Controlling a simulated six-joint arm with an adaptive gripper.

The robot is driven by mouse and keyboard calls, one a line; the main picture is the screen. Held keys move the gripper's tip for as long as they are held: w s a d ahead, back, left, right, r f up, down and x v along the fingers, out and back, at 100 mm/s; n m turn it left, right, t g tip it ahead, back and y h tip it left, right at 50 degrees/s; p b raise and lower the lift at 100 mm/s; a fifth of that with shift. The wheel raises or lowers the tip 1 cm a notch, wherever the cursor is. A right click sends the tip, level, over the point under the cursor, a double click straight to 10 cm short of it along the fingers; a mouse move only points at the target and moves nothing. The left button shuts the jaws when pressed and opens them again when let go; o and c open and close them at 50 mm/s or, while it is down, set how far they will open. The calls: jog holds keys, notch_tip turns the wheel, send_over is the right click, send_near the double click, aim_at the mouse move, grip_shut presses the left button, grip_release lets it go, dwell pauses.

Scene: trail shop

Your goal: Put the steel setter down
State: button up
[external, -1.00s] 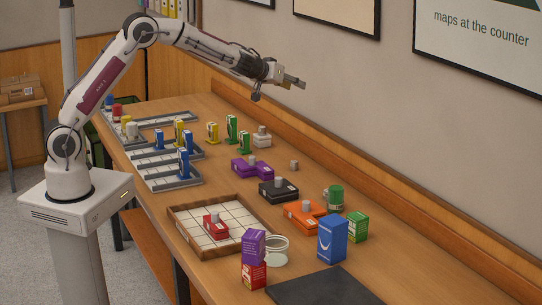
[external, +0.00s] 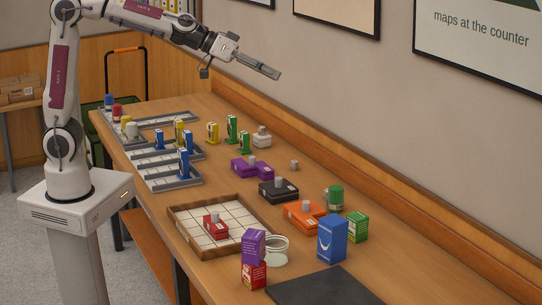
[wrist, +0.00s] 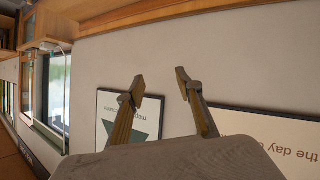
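My gripper (external: 270,72) is high above the far part of the table, well clear of everything on it. In the wrist view its two fingers (wrist: 159,84) are spread apart with nothing between them, only the wall behind. A small grey metal-looking piece (external: 293,165) stands alone on the table near the back edge, right of the purple block; it may be the steel setter, but it is too small to be sure. No steel piece shows in the wrist view.
Purple (external: 251,172), black (external: 278,191) and orange (external: 304,213) blocks with grey knobs stand mid-table. A wooden-rimmed tiled tray (external: 181,236) holds a red block (external: 215,226). Boxes, including a blue one (external: 332,238), stand nearer. Grey racks (external: 166,184) lie left. A dark mat (external: 325,290) is bare.

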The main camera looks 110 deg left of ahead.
jog(key=s+d+f+m+g+h, duration=0.1)
jog(key=s+d+f+m+h, duration=0.1)
jog(key=s+d, duration=0.65)
jog(key=s+d+f+m+g+h, duration=0.2)
jog(key=s+d+m, duration=0.1)
jog(key=s+d, duration=0.6)
jog(key=s+d+f+g, duration=0.1)
jog(key=s+f, duration=0.2)
jog(key=s, duration=0.3)
jog(key=s+d+f+m+g, duration=0.1)
jog(key=s+f, duration=0.1)
jog(key=s, duration=0.3)
jog(key=s+d+f+g, duration=0.1)
jog(key=s+f, duration=0.2)
jog(key=s, duration=0.3)
jog(key=shift+s+d+f+g+y, duration=0.3)
jog(key=shift+s+d+f+y, duration=0.05)
jog(key=shift+y, duration=0.05)
